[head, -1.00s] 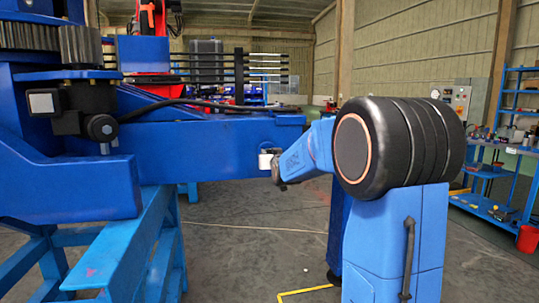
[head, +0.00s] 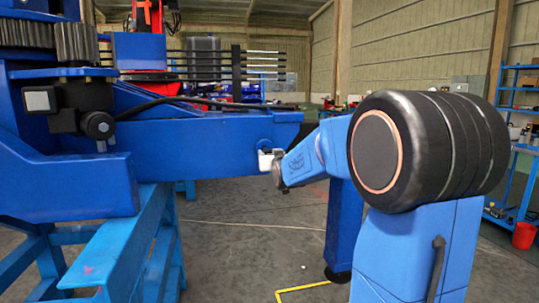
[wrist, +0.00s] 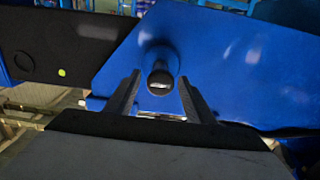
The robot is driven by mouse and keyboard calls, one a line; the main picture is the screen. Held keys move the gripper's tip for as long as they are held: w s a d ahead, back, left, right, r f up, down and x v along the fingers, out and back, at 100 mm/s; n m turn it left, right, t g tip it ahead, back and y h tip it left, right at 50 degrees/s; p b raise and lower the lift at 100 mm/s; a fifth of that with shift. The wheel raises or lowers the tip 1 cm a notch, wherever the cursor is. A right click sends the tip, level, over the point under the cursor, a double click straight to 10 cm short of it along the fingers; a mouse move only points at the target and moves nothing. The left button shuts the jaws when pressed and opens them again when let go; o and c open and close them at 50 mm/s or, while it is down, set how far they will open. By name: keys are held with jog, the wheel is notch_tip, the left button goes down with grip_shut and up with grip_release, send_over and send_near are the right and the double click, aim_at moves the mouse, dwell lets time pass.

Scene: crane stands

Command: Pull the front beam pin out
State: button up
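The front beam pin (wrist: 160,80) shows in the wrist view as a dark round knob with a pale glint, in a round blue boss on the blue beam (wrist: 225,60). My gripper (wrist: 160,77) has its two dark fingers apart, one on each side of the knob in the picture. No contact shows, and I cannot tell how deep the fingers reach. In the head view my gripper (head: 268,160) is a small pale shape against the side of the beam (head: 200,150), near its right end, just below a round boss. The pin and fingertips are not clear there.
A blue support frame (head: 110,250) stands under the left part of the beam. Black hoses and a dark motor unit (head: 75,110) sit on the beam's left. A blue shelf (head: 515,150) and red bucket (head: 524,235) stand at the right. The floor below is open.

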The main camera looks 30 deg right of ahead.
jog(key=shift+s, duration=0.1)
jog(key=v, duration=1.7)
jog(key=shift+s+r, duration=0.1)
dwell(0.3)
jog(key=s+a+f+n+g+y, duration=0.1)
jog(key=s+a+f+g, duration=0.3)
jog(key=s+f, duration=0.3)
jog(key=s+a+f+n+g+y, duration=0.1)
jog(key=s+a+f+g, duration=0.3)
jog(key=s, duration=1)
jog(key=s+a+f+n+g+y, duration=0.1)
jog(key=s+a+f+g+y, duration=0.2)
jog(key=s+a+f, duration=0.5)
notch_tip(320, 180, down, 4)
jog(key=shift+s+r+g, duration=0.2)
jog(key=shift+s+g, duration=0.6)
jog(key=shift+s, duration=0.4)
jog(key=shift+a, duration=0.1)
jog(key=shift+c, duration=0.2)
